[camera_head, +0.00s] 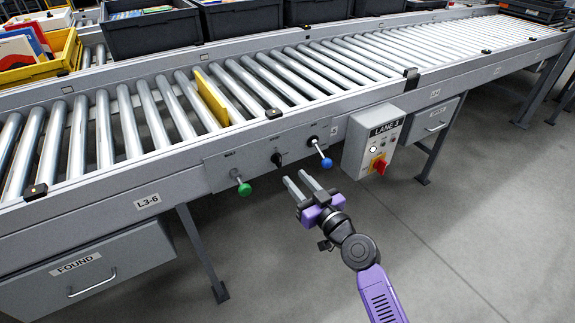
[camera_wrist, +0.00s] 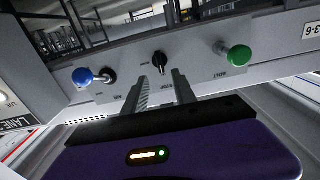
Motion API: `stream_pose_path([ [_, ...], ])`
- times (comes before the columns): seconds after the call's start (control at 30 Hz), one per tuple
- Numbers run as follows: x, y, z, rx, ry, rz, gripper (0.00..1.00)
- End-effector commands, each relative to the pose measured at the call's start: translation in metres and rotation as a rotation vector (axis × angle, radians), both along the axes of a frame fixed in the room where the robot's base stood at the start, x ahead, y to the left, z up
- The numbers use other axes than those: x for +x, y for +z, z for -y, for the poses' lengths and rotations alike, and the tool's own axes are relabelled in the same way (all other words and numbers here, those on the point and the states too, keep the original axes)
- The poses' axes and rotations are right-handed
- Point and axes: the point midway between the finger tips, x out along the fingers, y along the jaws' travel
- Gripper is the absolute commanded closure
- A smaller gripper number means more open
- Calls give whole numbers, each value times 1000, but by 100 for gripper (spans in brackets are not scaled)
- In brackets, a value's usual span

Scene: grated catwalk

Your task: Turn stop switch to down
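A grey panel (camera_head: 225,162) on the conveyor's side carries a green-knobbed lever (camera_head: 244,188), a small black switch (camera_head: 277,159) and a blue-knobbed lever (camera_head: 326,162). The black switch also shows in the wrist view (camera_wrist: 159,58), between the blue knob (camera_wrist: 83,76) and the green knob (camera_wrist: 239,55). My gripper (camera_head: 298,182) is open and empty, in front of the panel. In the wrist view its fingers (camera_wrist: 160,75) point toward the black switch, apart from it.
A grey LANE 3 box (camera_head: 362,141) with a red switch (camera_head: 379,166) on yellow sticks out right of the panel. A FOUND drawer (camera_head: 85,273) hangs at lower left. A yellow plate (camera_head: 211,98) stands among the rollers. The floor (camera_head: 440,240) in front is clear.

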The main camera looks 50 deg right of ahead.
Motion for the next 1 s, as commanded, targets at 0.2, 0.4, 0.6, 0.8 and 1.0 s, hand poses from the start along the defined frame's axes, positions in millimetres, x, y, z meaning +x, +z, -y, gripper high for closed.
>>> stream_pose_path([
  [0.2, 21, 2, 6, -14, -1, -4, 67],
  [0.4, 51, 2, 15, -14, 0, -4, 67],
  [0.6, 70, 0, 20, -14, -1, -5, 67],
  [0.8, 74, 0, 21, -14, -1, -5, 67],
  [1.0, 74, 0, 21, -14, -1, -5, 77],
])
